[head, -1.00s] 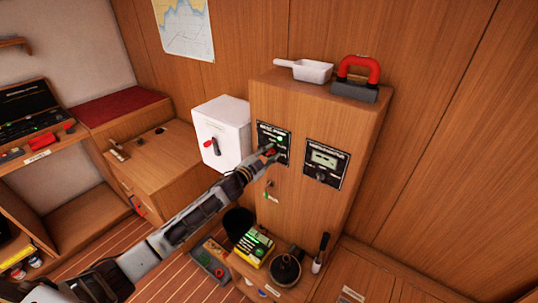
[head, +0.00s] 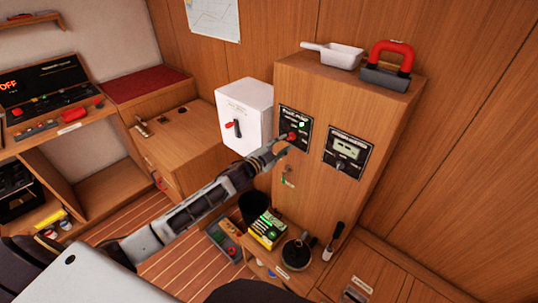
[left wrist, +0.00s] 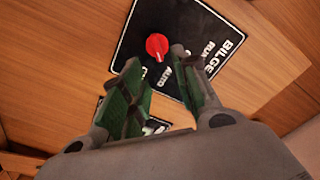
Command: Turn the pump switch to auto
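The black bilge pump panel (head: 285,118) is on the front of the wooden cabinet, with a lit green lamp (head: 301,124) and a red switch knob (head: 292,137). In the left wrist view the red knob (left wrist: 157,46) sits on the panel (left wrist: 188,22), and its white mark points down towards the AUTO lettering. My left gripper (head: 282,147) is just in front of the panel, below the knob. In the left wrist view its two fingers (left wrist: 163,90) are apart with nothing between them, and the knob is beyond their tips. My right gripper is not in view.
A second panel with a display (head: 347,152) is right of the pump panel. A white box with a red handle (head: 245,112) is to the left. A white scoop (head: 340,56) and a red-handled tool (head: 390,62) lie on the cabinet top.

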